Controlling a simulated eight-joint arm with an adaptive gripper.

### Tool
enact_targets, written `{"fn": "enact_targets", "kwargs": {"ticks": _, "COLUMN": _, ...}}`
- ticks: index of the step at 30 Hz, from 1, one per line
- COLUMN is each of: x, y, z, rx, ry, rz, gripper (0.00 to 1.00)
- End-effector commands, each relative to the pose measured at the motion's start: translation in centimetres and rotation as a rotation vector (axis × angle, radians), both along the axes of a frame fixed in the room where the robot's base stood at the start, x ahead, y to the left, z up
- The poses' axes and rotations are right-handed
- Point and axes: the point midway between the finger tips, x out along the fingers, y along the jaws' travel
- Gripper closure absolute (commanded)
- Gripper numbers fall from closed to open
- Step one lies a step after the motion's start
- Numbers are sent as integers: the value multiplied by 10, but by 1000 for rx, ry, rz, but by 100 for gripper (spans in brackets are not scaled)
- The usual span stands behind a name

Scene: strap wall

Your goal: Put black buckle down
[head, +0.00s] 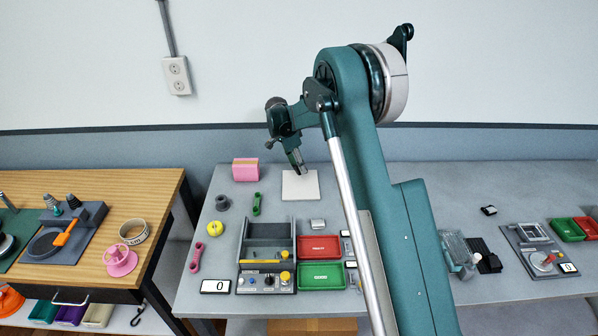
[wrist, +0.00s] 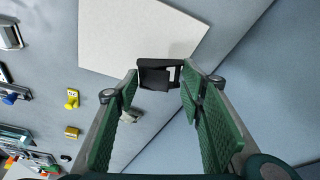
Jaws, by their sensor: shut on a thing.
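The black buckle (wrist: 154,77) shows in the wrist view between the tips of my green-padded fingers. My gripper (wrist: 160,88) is shut on it. In the head view my gripper (head: 299,168) points down at the far part of the grey table, over a white square plate (head: 301,188). The plate also shows in the wrist view (wrist: 125,40), beyond the buckle. I cannot tell how large the gap is between the buckle and the plate. The buckle is too small to make out in the head view.
A pink block (head: 245,169) and a green strap piece (head: 257,204) lie left of the plate. A grey open box (head: 266,238), a red tray (head: 319,248) and a green tray (head: 321,276) stand nearer. The wall is close behind the plate.

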Motion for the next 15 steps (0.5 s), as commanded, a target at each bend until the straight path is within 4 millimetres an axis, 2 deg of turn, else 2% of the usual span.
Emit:
{"fn": "enact_targets", "kwargs": {"ticks": 5, "x": 0, "y": 0, "z": -7, "rx": 0, "ry": 0, "rz": 0, "gripper": 74}}
{"fn": "enact_targets", "kwargs": {"ticks": 15, "x": 0, "y": 0, "z": -37, "rx": 0, "ry": 0, "rz": 0, "gripper": 74}}
